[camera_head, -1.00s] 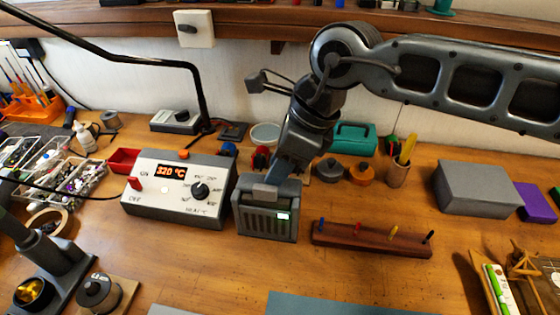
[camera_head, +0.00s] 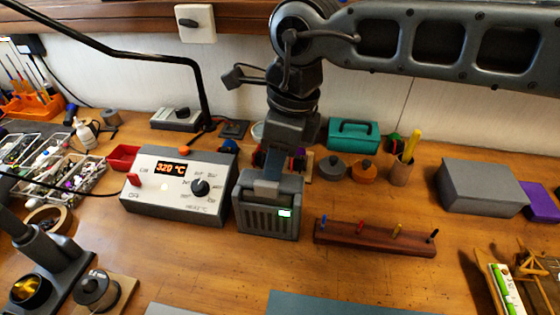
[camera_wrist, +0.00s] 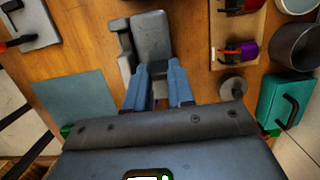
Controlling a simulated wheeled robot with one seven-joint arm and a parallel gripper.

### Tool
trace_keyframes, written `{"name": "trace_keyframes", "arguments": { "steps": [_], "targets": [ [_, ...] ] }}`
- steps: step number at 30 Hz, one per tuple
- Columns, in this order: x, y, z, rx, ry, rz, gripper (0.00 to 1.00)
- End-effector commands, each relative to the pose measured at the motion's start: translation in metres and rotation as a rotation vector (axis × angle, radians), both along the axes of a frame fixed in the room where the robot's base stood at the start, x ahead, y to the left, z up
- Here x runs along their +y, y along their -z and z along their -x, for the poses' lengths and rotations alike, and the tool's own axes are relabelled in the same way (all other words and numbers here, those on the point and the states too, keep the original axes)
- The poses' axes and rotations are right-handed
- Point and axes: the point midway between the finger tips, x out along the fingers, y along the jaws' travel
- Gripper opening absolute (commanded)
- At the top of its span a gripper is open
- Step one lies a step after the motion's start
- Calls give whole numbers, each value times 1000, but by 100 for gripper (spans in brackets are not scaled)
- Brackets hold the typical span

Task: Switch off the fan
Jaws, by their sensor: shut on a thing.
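The fan appears to be the grey box (camera_head: 267,219) with a slatted front, on the bench near the middle of the head view. A small green light (camera_head: 285,213) glows at the right of its front. My gripper (camera_head: 270,181) is over the top of the box, pointing down. In the wrist view, its two blue fingers (camera_wrist: 160,70) are shut on a grey part at the top of the fan (camera_wrist: 152,38). The exact contact and the switch are hidden by the fingers.
The white heat station (camera_head: 170,200), showing 320 °C, stands close on the left. A wooden rack (camera_head: 375,237) with coloured pegs lies to the right. A teal box (camera_head: 353,136) and small pots (camera_head: 332,167) are behind. Bare bench lies in front.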

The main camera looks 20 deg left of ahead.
Motion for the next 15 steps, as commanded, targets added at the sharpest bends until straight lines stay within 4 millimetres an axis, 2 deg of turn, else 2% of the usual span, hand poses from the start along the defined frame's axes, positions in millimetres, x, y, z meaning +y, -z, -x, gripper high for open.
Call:
{"name": "trace_keyframes", "arguments": {
  "steps": [15],
  "targets": [
    [22,0,6,-114,-1,424,0]
  ]
}}
